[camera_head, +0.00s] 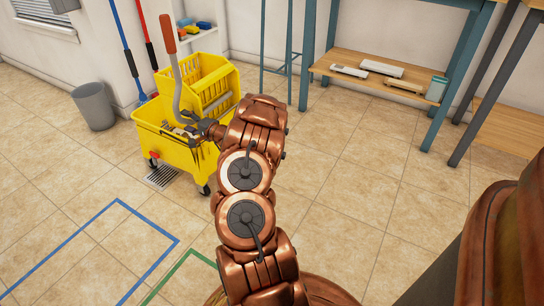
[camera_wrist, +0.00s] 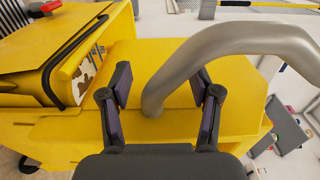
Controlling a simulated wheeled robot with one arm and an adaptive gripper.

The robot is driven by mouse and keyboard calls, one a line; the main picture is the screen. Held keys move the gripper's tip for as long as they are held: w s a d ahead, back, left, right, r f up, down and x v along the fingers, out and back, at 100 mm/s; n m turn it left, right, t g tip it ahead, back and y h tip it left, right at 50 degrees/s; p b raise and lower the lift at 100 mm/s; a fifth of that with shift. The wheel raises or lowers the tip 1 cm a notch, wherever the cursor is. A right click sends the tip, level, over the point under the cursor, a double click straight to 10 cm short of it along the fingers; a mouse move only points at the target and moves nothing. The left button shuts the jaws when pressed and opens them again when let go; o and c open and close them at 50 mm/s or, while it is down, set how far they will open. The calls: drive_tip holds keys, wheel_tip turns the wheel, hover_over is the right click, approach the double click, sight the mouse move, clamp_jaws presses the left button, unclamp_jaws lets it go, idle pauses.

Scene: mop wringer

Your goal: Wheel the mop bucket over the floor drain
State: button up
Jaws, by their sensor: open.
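The yellow mop bucket (camera_head: 205,162) stands upright on its casters at the upper left of the head view, with a yellow wringer (camera_head: 215,80) on top. The wringer's bent grey lever (camera_head: 178,85) rises to an orange grip (camera_head: 168,34). The grey slotted floor drain (camera_head: 161,178) shows at the bucket's near lower edge, between two casters; its far part seems hidden under the bucket. My gripper (camera_head: 194,130) is at the bucket's near side. In the wrist view my open fingers (camera_wrist: 163,82) lie either side of the grey lever (camera_wrist: 153,92), with gaps visible; contact cannot be told.
A grey bin (camera_head: 93,106) stands left of the bucket. Blue and red poles (camera_head: 125,45) lean at the wall behind. A teal-legged shelf (camera_head: 390,85) is at the back right. Blue tape (camera_head: 150,222) marks the floor in front. Tiles right of my arm are clear.

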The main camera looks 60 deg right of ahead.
drive_tip(key=shift+s+r, duration=0.1)
drive_tip(key=s+p, duration=0.1)
drive_tip(key=s, duration=1)
drive_tip(key=shift+s+a, duration=0.2)
drive_tip(key=shift+s, duration=0.2)
